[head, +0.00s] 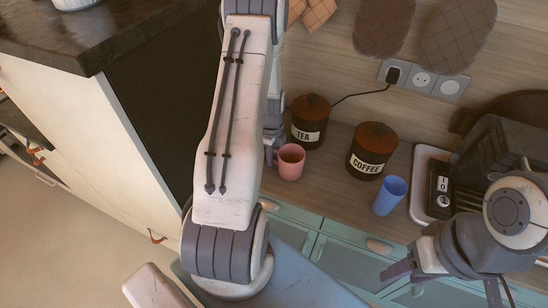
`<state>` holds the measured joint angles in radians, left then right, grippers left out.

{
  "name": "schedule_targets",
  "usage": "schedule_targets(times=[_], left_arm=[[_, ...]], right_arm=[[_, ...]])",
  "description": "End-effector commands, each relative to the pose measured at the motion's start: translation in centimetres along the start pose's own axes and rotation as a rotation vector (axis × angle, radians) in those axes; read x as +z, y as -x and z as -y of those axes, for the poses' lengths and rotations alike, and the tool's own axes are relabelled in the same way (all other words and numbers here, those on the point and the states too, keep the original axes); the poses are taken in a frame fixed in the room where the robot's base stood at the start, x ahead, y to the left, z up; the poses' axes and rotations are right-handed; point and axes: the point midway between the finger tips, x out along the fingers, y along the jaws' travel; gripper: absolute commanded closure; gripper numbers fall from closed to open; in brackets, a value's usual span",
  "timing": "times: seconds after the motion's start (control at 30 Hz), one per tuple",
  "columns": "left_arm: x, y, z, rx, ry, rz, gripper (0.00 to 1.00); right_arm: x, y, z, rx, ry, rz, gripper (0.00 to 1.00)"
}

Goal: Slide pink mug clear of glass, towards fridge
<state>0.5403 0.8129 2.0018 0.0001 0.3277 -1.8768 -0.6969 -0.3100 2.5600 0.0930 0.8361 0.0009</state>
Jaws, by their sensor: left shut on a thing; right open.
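The pink mug (291,162) stands upright on the wooden counter, in front of the tea canister. My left gripper (275,153) is at the mug's left side and shut on it; my own arm hides most of the gripper. The blue glass (389,197) stands upright to the right of the mug, with a wide gap of bare counter between them. My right gripper (444,281) is open and empty at the lower right, in front of the counter. No fridge can be told for certain; a tall white unit with a dark side (150,110) stands at the left.
The tea canister (310,122) and coffee canister (371,152) stand behind the mug and glass. A toaster-like appliance (440,186) is right of the glass. A black cable (362,95) runs from the wall socket towards the tea canister. Teal cabinet fronts (345,258) lie below the counter edge.

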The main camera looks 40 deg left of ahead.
Motion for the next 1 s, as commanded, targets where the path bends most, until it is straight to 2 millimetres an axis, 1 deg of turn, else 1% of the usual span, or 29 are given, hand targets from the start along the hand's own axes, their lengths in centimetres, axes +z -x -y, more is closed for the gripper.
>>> schedule_targets(times=[0.27, 0.3, 0.33, 0.37, 0.67, 0.77, 0.87, 1.0], left_arm=[[-0.1, 0.0, 0.1, -0.001, 0.0, 0.0, 1.0], [-0.1, 0.0, 0.1, -0.001, 0.0, 0.0, 0.69], [-0.1, 0.0, 0.1, -0.001, 0.0, 0.0, 0.57], [-0.1, 0.0, 0.1, -0.001, 0.0, 0.0, 0.49], [-0.1, 0.1, 0.1, -0.001, 0.0, 0.0, 0.49], [0.0, 0.6, 0.1, -0.004, 0.0, 0.001, 0.49], [0.0, 1.8, 0.2, -0.006, 0.0, 0.002, 0.49], [0.0, 4.5, 0.3, -0.009, 0.0, 0.003, 0.49]], right_arm=[[0.0, 0.1, 0.0, 0.0, 0.0, 0.0, 0.5], [0.0, 0.1, 0.0, 0.0, 0.0, 0.0, 0.5], [0.0, 0.1, 0.0, 0.0, 0.0, 0.0, 0.5], [0.0, 0.1, 0.0, 0.0, 0.0, 0.0, 0.5], [0.0, 0.1, 0.0, 0.0, 0.0, 0.0, 0.5], [0.0, -0.1, 0.0, 0.0, 0.0, 0.0, 0.5], [0.0, -0.4, 0.0, 0.0, 0.0, 0.0, 0.5], [0.1, -1.0, -0.1, 0.0, 0.0, 0.0, 0.5]])
